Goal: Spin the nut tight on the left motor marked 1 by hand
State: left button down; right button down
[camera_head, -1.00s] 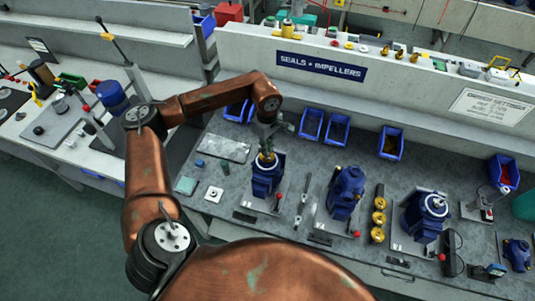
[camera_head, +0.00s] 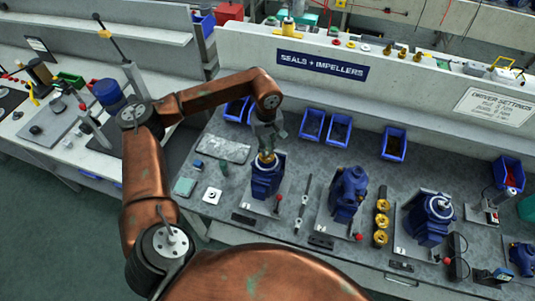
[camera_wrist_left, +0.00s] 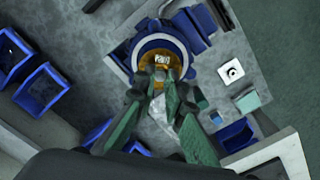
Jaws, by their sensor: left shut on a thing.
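The left motor (camera_head: 266,183) is a blue block standing upright on a grey plate at the near-left of the bench, with a brass-coloured part (camera_head: 266,157) on its top. My left gripper (camera_head: 267,148) points down from above onto that top. In the left wrist view, the motor's blue round rim (camera_wrist_left: 137,48) surrounds the brass part, and a small pale nut (camera_wrist_left: 161,59) shows at its centre. The green-grey fingers of my left gripper (camera_wrist_left: 161,80) come together at the nut, shut on it and partly hiding it. The nut's thread is hidden. My right gripper is not seen.
Two more blue motors, a middle one (camera_head: 347,192) and a right one (camera_head: 428,218), stand to the right, with brass rings (camera_head: 381,222) between them. Red-knobbed levers stand beside the motors. Blue bins (camera_head: 393,144) line the back. A white square piece (camera_head: 212,195) lies left.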

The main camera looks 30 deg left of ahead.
pick_arm(q)
jog(key=shift+m, duration=0.8)
jog(key=shift+b, duration=0.3)
jog(key=shift+f+m+b, duration=0.1)
jog(key=shift+m+b, duration=0.35)
jog(key=shift+m, duration=0.45)
jog(key=m+b, duration=0.1)
jog(key=m, duration=0.2)
jog(key=shift+m, duration=0.3)
jog(key=shift+m+b, duration=0.5)
jog(key=shift+m, duration=0.3)
